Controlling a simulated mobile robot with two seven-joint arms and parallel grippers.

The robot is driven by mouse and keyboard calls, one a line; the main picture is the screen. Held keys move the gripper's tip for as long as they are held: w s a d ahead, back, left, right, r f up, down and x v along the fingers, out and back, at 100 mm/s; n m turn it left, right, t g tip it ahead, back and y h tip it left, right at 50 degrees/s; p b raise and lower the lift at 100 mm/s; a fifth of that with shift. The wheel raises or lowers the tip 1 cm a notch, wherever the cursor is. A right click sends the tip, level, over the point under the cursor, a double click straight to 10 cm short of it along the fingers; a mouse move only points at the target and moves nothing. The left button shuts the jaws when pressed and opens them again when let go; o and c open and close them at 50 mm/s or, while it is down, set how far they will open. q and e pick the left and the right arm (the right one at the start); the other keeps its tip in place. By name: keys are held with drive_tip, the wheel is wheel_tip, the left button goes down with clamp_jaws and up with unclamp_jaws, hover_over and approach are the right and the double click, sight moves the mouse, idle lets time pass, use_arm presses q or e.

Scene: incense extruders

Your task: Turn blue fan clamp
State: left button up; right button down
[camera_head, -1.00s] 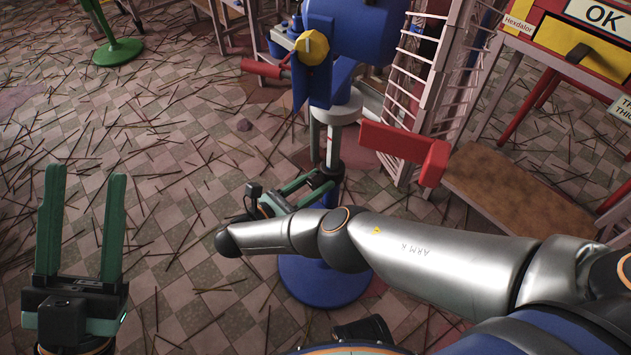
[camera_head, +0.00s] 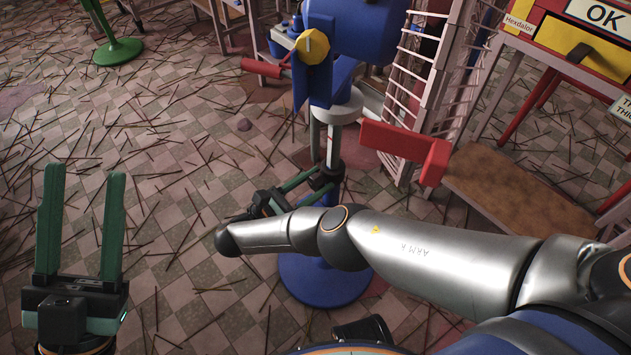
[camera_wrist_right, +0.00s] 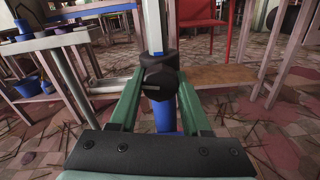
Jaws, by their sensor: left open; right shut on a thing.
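The blue fan (camera_head: 365,35) stands on a pole with a round blue base (camera_head: 325,280). Its clamp is a black collar with a knob (camera_head: 331,174) around the pole, below the fan head. In the right wrist view the dark knob of the clamp (camera_wrist_right: 160,84) sits between my green fingers, with a pale slot mark on its face. My right gripper (camera_head: 314,183) is shut on this knob; it also shows in the right wrist view (camera_wrist_right: 158,88). My arm partly covers the lower pole. My left gripper (camera_head: 84,175) is open and empty, above the floor at the left.
A red bar (camera_head: 405,150) sticks out right of the pole. A white rack (camera_head: 430,80) and a brown low shelf (camera_head: 515,190) stand at the right. A green stand (camera_head: 118,50) is at the back left. Stick-strewn tile floor between is otherwise open.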

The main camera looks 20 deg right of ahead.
idle(0.3)
drive_tip(key=shift+c, duration=1.8)
unclamp_jaws()
use_arm(q)
drive_tip(key=shift+f, duration=0.15)
